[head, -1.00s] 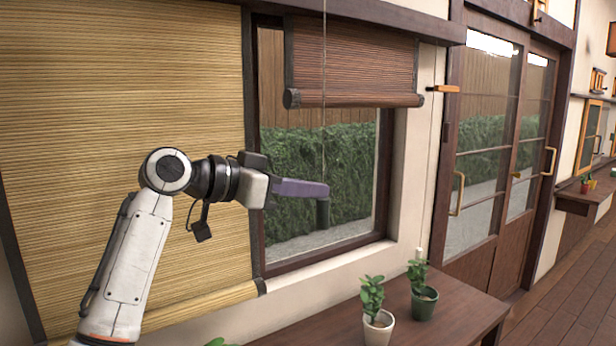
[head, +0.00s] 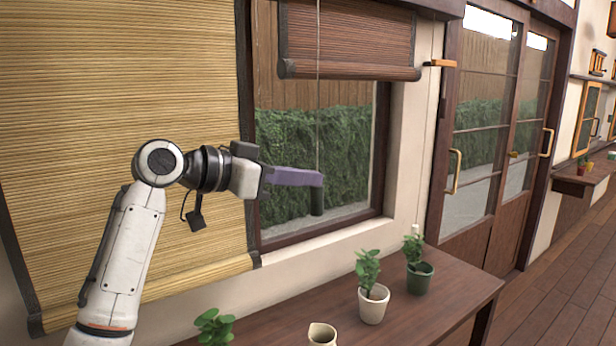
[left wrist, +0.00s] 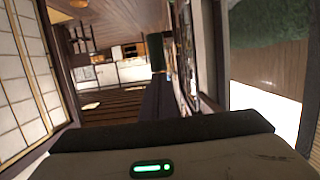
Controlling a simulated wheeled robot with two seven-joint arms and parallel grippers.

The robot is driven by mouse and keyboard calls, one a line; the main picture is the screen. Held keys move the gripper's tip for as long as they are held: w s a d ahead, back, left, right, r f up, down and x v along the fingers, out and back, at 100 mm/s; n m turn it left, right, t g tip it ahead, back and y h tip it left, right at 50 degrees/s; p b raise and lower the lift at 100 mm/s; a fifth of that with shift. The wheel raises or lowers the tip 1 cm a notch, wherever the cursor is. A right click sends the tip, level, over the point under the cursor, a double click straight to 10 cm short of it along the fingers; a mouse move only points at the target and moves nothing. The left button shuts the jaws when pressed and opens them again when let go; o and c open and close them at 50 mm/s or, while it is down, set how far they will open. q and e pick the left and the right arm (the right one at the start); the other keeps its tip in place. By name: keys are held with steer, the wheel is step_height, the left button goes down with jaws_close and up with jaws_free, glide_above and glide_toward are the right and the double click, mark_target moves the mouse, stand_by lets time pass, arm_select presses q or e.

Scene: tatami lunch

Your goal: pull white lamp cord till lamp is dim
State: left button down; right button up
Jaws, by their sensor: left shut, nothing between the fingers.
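A thin pale cord (head: 318,120) hangs down in front of the window in the head view. My left gripper (head: 316,181), with purple fingers, is shut, its tip where the cord's visible line ends. A dark cylinder (head: 316,203) hangs at that tip; I cannot tell whether it belongs to the cord or touches the fingers. The left wrist view also shows a dark green cylinder (left wrist: 155,52) beyond the dark fingers (left wrist: 157,98). The lamp is not recognisable in either view. My right gripper is not in view.
A brown table (head: 430,300) below the window holds potted plants, including one in a white pot (head: 373,305) and one in a green pot (head: 419,279). A rolled wooden blind (head: 350,70) hangs above the window. A bamboo screen (head: 120,90) stands behind my left arm.

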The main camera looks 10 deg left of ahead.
arm_select(q)
steer(key=s+a+r, duration=0.6)
steer(key=a, duration=0.1)
steer(key=shift+s+a+r, duration=0.2)
steer(key=shift+r, duration=0.05)
steer(key=shift+f, duration=0.1)
stand_by(1.3)
